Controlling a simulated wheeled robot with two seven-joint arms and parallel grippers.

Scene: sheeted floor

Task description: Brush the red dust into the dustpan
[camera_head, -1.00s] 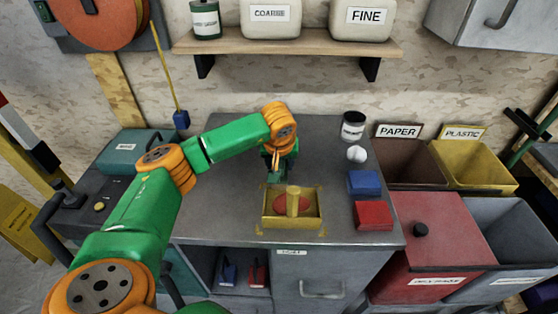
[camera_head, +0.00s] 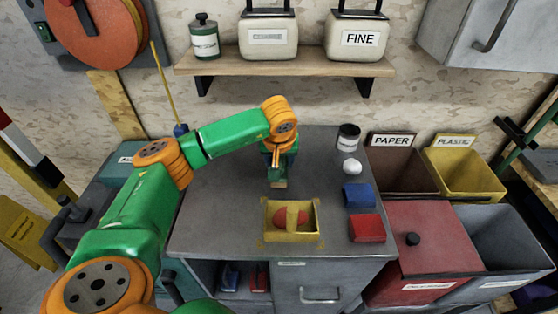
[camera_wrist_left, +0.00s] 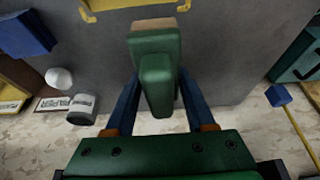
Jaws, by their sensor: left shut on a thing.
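My left gripper (camera_head: 277,174) is above the grey bench, just behind a yellow tray (camera_head: 266,232). It is shut on a green-handled block with a tan end (camera_head: 279,184), likely the brush; the block (camera_wrist_left: 158,80) fills the middle of the left wrist view between the fingers. The yellow tray has low walls and holds a red round patch (camera_head: 282,216), perhaps the red dust, with a yellow upright piece (camera_head: 292,217) in its middle. I cannot tell for sure which thing is the dustpan. My right gripper is not in view.
A blue block (camera_head: 358,195), a red block (camera_head: 367,228), a white ball (camera_head: 350,167) and a labelled jar (camera_head: 348,137) stand at the bench's right. Bins stand beyond its right edge. Blue and red items (camera_head: 258,279) lie in the open compartment below. The bench's left side is clear.

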